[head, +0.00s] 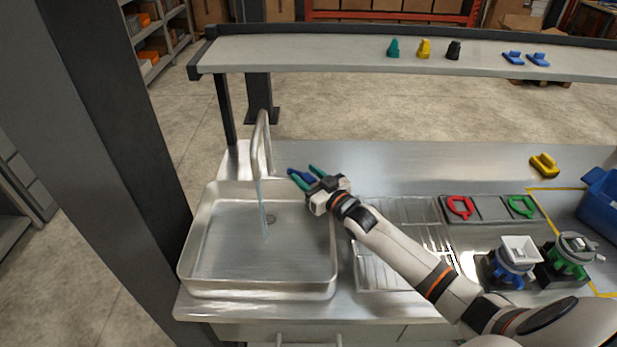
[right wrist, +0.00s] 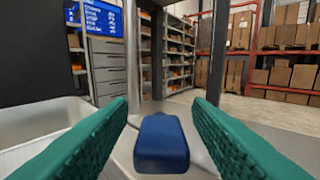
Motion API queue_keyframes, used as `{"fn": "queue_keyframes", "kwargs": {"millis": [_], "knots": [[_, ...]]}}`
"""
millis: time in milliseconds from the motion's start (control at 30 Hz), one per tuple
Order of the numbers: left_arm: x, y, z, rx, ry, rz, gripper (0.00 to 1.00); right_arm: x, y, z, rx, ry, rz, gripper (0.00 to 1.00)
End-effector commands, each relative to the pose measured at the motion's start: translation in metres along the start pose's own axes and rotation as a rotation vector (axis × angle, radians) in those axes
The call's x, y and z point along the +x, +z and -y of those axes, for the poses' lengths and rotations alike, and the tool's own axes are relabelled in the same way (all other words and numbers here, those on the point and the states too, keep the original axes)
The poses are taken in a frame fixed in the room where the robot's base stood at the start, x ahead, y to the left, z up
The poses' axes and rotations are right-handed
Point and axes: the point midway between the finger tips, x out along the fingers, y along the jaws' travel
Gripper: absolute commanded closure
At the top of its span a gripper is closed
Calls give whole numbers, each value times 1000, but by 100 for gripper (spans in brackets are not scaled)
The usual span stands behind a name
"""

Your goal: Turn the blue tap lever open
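The blue tap lever (head: 296,175) is behind the right back corner of the sink, right of the metal tap (head: 262,140). A thin stream of water (head: 263,212) shows below the tap's spout, above the sink basin (head: 215,255). My right gripper (head: 309,175) reaches the lever with its green fingers spread. In the right wrist view the blue lever (right wrist: 161,145) lies between the two open fingers (right wrist: 160,110), with a gap on each side. The lever's base is hidden. My left gripper is not in view.
A ribbed drainboard (head: 385,278) lies right of the sink under my right arm. Red (head: 460,207) and green (head: 521,206) ring-shaped pieces, two dispensers and a blue bin (head: 603,200) stand further right. A shelf (head: 330,63) with small coloured pieces spans the back.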

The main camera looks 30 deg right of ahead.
Motion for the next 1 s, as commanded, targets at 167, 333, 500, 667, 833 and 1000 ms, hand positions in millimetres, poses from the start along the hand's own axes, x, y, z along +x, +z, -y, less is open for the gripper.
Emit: {"fn": "queue_keyframes", "kwargs": {"millis": [167,333,500,667,833,1000], "knots": [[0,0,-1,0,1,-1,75,0,-1,0,0,0,-3,55],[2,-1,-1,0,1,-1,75,-9,-3,0,0,0,-4,55],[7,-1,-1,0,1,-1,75,-38,-4,0,-1,0,-6,55],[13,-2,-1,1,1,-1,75,-71,-5,0,0,1,-6,55],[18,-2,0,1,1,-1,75,-99,-4,0,1,0,-5,55],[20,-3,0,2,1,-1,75,-115,-2,0,1,1,-2,55]]}}
